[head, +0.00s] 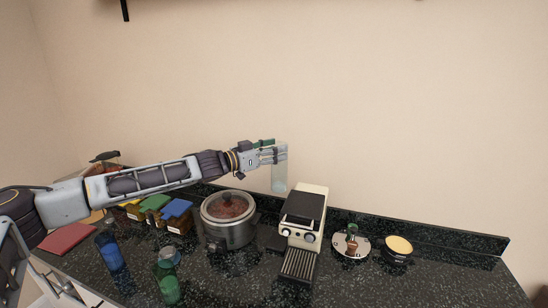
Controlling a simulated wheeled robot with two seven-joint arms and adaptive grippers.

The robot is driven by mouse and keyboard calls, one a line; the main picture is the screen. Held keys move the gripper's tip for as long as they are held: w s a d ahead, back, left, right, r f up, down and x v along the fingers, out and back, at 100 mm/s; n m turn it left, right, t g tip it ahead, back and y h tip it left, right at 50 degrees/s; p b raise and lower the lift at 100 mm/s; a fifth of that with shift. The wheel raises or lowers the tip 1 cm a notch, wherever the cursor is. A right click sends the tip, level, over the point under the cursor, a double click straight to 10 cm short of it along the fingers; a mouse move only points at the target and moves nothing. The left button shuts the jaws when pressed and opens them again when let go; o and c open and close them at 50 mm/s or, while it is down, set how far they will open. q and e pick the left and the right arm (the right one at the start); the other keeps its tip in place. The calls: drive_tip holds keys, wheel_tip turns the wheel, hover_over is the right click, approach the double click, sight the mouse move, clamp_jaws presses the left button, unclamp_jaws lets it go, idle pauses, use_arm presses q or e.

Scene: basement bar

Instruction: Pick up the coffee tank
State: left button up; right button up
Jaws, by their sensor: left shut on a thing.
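My left gripper (277,153) reaches in from the left, above and behind the coffee machine (303,214). It is shut on a clear, see-through tank (279,181), which it holds upright in the air near the wall. The tank's upper part is partly hidden by the fingers. The cream and black coffee machine stands on the counter below and to the right of the tank. My right gripper is not in view.
On the dark speckled counter (345,290) stand a lidded pot (229,232), jars with coloured lids (176,207), a blue cup (109,252), a green cup (167,284), a round plate with a small bottle (351,243) and a round tin (397,249). The front right is clear.

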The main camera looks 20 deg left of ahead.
use_arm(q)
drive_tip(key=shift+r+p, duration=0.6)
drive_tip(key=shift+r, duration=1.2)
drive_tip(key=shift+f, duration=0.1)
